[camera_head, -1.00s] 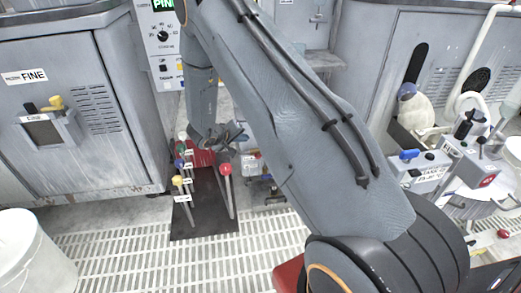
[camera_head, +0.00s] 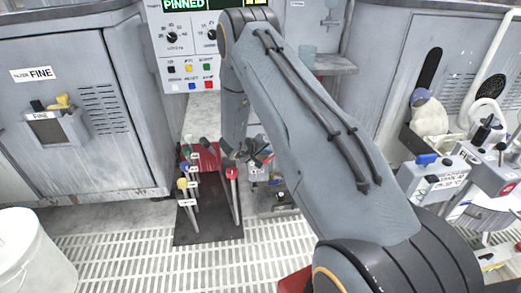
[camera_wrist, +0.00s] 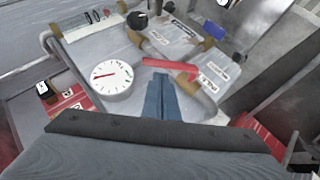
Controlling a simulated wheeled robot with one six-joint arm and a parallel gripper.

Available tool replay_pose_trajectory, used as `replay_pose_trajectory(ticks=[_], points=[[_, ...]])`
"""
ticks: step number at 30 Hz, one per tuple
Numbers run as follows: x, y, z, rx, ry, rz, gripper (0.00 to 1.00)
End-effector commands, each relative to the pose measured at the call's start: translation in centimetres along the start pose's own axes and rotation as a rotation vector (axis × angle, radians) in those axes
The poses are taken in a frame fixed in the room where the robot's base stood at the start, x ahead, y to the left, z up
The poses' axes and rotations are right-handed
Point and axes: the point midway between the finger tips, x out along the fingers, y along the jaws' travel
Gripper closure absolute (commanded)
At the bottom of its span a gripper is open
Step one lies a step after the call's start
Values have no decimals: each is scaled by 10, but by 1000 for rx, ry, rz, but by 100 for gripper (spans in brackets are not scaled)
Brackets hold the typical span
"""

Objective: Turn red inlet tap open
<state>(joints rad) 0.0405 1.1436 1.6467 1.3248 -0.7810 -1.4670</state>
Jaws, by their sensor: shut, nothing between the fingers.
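The red inlet tap shows as a red bar handle (camera_wrist: 170,65) in the wrist view. It lies nearly crosswise, tilting slightly down to the right, by a grey pipe piece with white labels. My gripper (camera_wrist: 161,84) is shut and empty, its blue-grey fingers pointing at the middle of the red handle. The fingertips appear just short of the handle or at its near edge; I cannot tell whether they touch. In the head view my wrist (camera_head: 236,150) hangs beside the low equipment, and I cannot make out the tap clearly there.
A white dial gauge (camera_wrist: 112,78) with a red needle sits left of the fingers. A black knob (camera_wrist: 137,20) and a blue handle (camera_wrist: 213,30) lie beyond. In the head view a dark stand (camera_head: 208,225) holds colour-topped rods. A white bucket (camera_head: 32,250) stands front left.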

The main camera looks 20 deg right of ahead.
Motion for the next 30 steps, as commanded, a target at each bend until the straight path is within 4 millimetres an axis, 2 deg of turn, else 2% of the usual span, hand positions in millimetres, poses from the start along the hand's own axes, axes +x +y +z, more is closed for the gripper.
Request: replay_pose_trajectory(ticks=[5,16,30], points=[[6,0,7,-1,0,0,100],[6,0,7,0,0,-2,100],[16,12,14,47,-8,-56,100]])
